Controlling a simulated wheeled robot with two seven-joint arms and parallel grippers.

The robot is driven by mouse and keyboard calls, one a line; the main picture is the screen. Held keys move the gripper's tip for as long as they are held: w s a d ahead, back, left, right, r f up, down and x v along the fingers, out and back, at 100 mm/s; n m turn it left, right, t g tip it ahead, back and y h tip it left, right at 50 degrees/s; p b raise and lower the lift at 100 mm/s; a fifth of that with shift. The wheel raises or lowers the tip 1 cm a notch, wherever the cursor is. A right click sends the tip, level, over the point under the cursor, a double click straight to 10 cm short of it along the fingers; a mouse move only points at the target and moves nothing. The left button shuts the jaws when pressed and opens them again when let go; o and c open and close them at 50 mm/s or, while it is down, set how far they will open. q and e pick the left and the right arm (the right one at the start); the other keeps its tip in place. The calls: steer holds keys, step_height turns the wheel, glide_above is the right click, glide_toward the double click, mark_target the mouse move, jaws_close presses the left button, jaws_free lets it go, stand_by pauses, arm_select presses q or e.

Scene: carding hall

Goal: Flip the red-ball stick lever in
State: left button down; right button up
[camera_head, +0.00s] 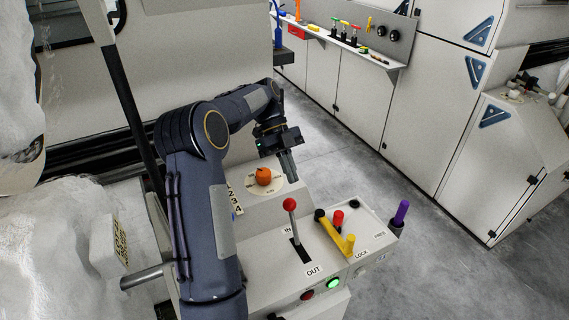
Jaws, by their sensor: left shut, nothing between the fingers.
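The red-ball stick lever (291,222) stands up from a dark slot in the light grey control panel (265,270). An IN label (288,230) is at the far end of the slot and an OUT label (313,271) at the near end. The red ball is near the IN end; I cannot tell the stick's exact tilt. My left gripper (290,170) is shut and empty, above and beyond the red ball, apart from it. My right gripper is not in view.
An orange knob (263,176) sits on a round dial left of the gripper. A yellow handle (338,236) and a red knob (338,217) stand right of the lever, with a purple-topped handle (401,211) at the edge. A green button (333,283) is in front. Open floor lies right.

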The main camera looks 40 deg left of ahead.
arm_select(q)
steer(key=shift+v, duration=1.5)
steer(key=shift+s+f, duration=0.15)
